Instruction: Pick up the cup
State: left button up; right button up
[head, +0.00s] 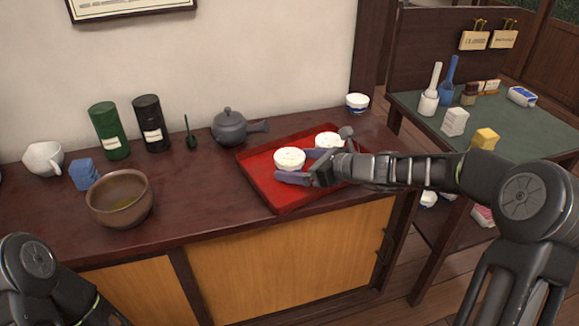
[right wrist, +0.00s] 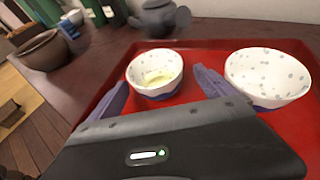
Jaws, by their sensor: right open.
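Two white speckled cups with blue bases sit on the red tray (head: 283,199). The nearer-left cup (head: 289,157) also shows in the right wrist view (right wrist: 155,74), with pale liquid inside. The other cup (head: 328,140) stands behind it and to the right; in the right wrist view it is the larger one (right wrist: 268,76). My right gripper (head: 293,166) is open, and its purple fingers point at the left cup. In the right wrist view the cup shows between the fingertips; contact cannot be told. My left arm shows at the lower left, its gripper out of frame.
A grey teapot (head: 229,127), a small white-and-blue cup (head: 357,102), green (head: 109,131) and black (head: 151,125) canisters stand along the back. A brown bowl (head: 120,199), blue block (head: 84,174) and white mug (head: 43,159) are left. A green-topped table (head: 515,125) is at right.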

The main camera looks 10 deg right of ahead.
aim_at(282, 162)
jog(key=x, duration=0.5)
jog(key=shift+a+r+b, duration=0.2)
jog(key=shift+b, duration=0.15)
jog(key=shift+c, duration=0.2)
jog(key=c, duration=1.5)
